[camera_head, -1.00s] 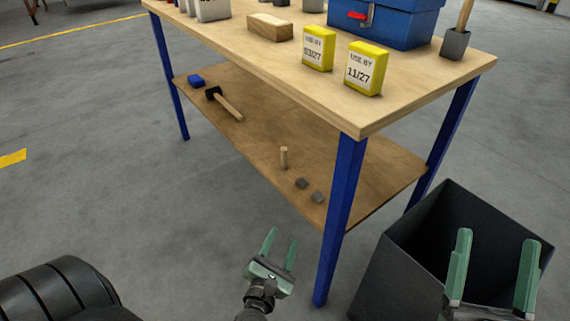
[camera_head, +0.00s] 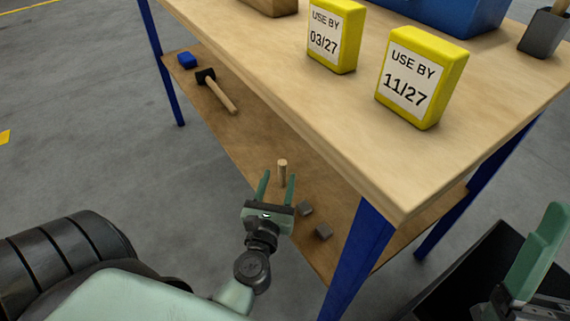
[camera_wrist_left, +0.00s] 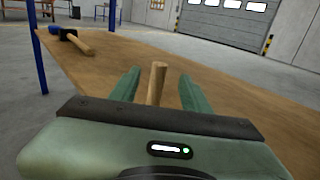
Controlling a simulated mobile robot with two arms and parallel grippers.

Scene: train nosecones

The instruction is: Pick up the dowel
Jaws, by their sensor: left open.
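The dowel (camera_head: 282,171) is a short light-wood cylinder standing upright on the lower shelf (camera_head: 262,141) of the workbench. My left gripper (camera_head: 277,186) is open, with its two green fingers pointing at the dowel from the front. In the left wrist view the dowel (camera_wrist_left: 156,83) stands between the two open fingers (camera_wrist_left: 156,88) as seen from behind; its lower end is hidden by the gripper body. I cannot tell whether it is fully between the fingertips or just beyond them. One green finger of my right gripper (camera_head: 538,250) shows at the lower right edge.
Two grey blocks (camera_head: 314,221) lie right of the dowel. A mallet (camera_head: 217,91) and a blue object (camera_head: 187,60) lie farther back on the shelf. The tabletop (camera_head: 330,110) with yellow boxes (camera_head: 422,78) overhangs the shelf. A blue leg (camera_head: 357,262) and dark bin (camera_head: 465,275) are at right.

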